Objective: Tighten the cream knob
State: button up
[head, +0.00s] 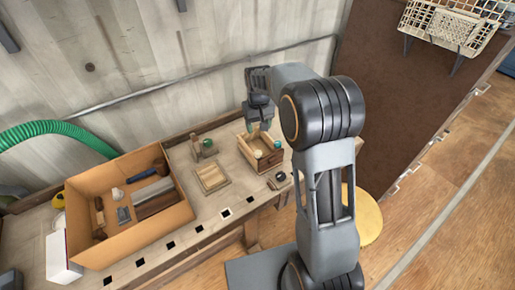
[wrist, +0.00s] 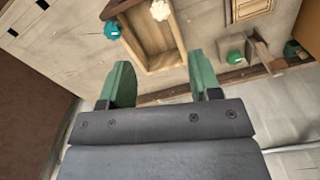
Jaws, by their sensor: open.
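The cream knob (head: 257,154) shows at the front of a small open wooden box (head: 270,162) on the bench. In the wrist view the cream knob (wrist: 160,10) is at the top edge, by the far end of the box (wrist: 151,60). A teal knob (head: 278,145) is on the box's right side; it also shows in the wrist view (wrist: 112,30). My gripper (head: 263,125) hangs above the back of the box.
A green knob (head: 207,143) on a wooden stand and a shallow wooden frame (head: 212,178) are left of the box. A large cardboard box (head: 88,190) of tools stands further left. A small dark object (head: 280,178) lies near the front edge. The plank wall (head: 190,50) is close behind.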

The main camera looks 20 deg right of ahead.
aim_at(258, 151)
notch_tip(258, 151, down, 14)
jog(key=shift+r+p, duration=0.25)
jog(key=shift+p, duration=0.7)
jog(key=shift+c, duration=0.4)
jog(key=c, duration=0.8)
jog(key=shift+c, duration=0.2)
